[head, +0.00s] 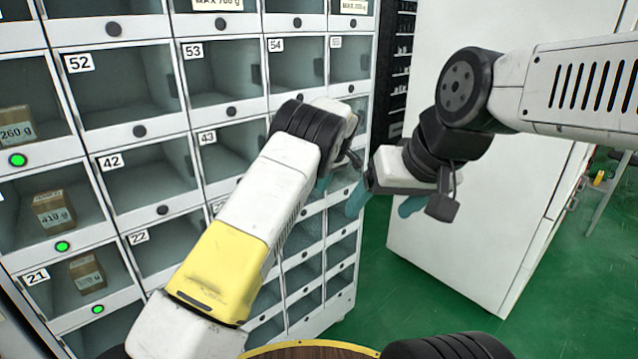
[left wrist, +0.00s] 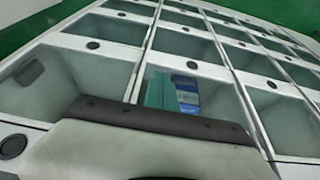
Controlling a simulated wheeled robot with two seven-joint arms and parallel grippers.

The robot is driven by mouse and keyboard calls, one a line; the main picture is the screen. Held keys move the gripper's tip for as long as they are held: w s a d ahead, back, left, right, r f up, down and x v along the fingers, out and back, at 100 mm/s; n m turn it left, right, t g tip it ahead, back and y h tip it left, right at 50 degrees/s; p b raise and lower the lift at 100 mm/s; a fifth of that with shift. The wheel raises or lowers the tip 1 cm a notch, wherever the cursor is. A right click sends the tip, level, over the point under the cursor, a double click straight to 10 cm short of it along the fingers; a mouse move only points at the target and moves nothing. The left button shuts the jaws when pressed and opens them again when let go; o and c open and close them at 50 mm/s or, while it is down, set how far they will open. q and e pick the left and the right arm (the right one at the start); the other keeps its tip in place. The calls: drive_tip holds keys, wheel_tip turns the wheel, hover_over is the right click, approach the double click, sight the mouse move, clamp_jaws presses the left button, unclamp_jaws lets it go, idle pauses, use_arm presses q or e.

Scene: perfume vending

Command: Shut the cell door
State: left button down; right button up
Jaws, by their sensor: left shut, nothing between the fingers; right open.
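The cell cabinet fills the left of the head view, with clear-fronted cells in white frames; cell 52 (head: 120,90), cell 53 (head: 212,72), cell 42 (head: 150,180) and cell 43 (head: 222,160) look empty. I see no door clearly standing open; cells behind my left arm are hidden. My left gripper (head: 322,187) is shut and empty in front of the cabinet's right columns, mostly hidden by its wrist. In the left wrist view its teal fingertip (left wrist: 158,90) is close before a cell front; contact is unclear. My right gripper (head: 384,202) is open and empty, right of the left one.
Boxes sit in the left cells, such as the 410 g box (head: 54,212), above green lights. A blue item (left wrist: 187,97) shows beside the left fingertip. A white cabinet (head: 450,240) stands at right. Green floor (head: 385,310) is clear between.

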use_arm(q)
drive_tip(key=shift+w+a+n, duration=0.3)
drive_tip(key=shift+w, duration=0.1)
drive_tip(key=shift+a, duration=0.1)
idle(0.3)
